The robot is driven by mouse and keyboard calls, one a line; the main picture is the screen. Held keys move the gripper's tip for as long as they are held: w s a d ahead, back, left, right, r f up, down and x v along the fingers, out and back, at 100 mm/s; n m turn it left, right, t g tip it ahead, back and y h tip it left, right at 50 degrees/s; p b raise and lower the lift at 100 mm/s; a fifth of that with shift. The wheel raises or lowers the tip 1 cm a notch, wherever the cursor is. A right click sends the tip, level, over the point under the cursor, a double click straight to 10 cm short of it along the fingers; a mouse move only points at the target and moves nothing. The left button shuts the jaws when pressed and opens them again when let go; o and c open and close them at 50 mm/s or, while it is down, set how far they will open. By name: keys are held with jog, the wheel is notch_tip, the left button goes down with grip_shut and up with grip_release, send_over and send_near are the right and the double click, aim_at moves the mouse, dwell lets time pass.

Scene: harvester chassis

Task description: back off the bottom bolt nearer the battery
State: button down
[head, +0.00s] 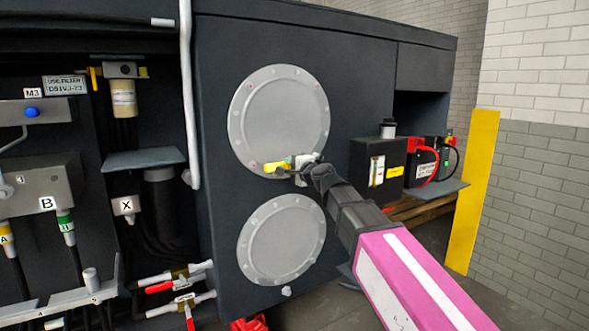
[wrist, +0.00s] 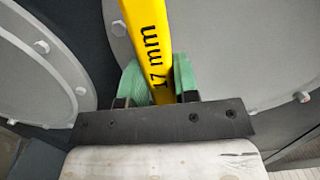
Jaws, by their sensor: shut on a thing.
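My gripper (head: 303,165) is shut on a yellow wrench (head: 276,167) in front of the lower edge of the upper round cover (head: 275,115). In the wrist view the wrench (wrist: 152,45) is marked "17 mm" and stands between the green finger pads (wrist: 157,85); its far end is out of frame. The upper cover has rim bolts, a few reddish, one at its lower left (head: 253,165). Its lower right rim, toward the battery (head: 421,166), is behind my gripper, so the bolt there is hidden. I cannot tell whether the wrench touches a bolt.
A second round cover (head: 282,240) sits just below. A black box with a yellow label (head: 378,170) stands between the covers and the battery. A yellow post (head: 473,190) is at the right. Hoses and red-handled valves (head: 175,285) are at the lower left.

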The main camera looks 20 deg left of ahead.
jog(key=shift+w+a, duration=0.25)
jog(key=shift+x, duration=1.05)
jog(key=shift+w, duration=0.1)
jog(key=shift+w+d+f+n, duration=0.1)
jog(key=shift+d+f+n, duration=0.05)
jog(key=shift+f+n, duration=1.15)
jog(key=shift+f, duration=0.2)
jog(key=shift+w+d+f+n+h, duration=0.2)
jog(key=shift+f+n, duration=0.2)
jog(key=shift+f, duration=0.3)
jog(key=shift+w+d+f+n+h, duration=0.15)
jog(key=shift+f+n, duration=0.25)
jog(key=shift+f, duration=0.3)
jog(key=shift+a, duration=0.1)
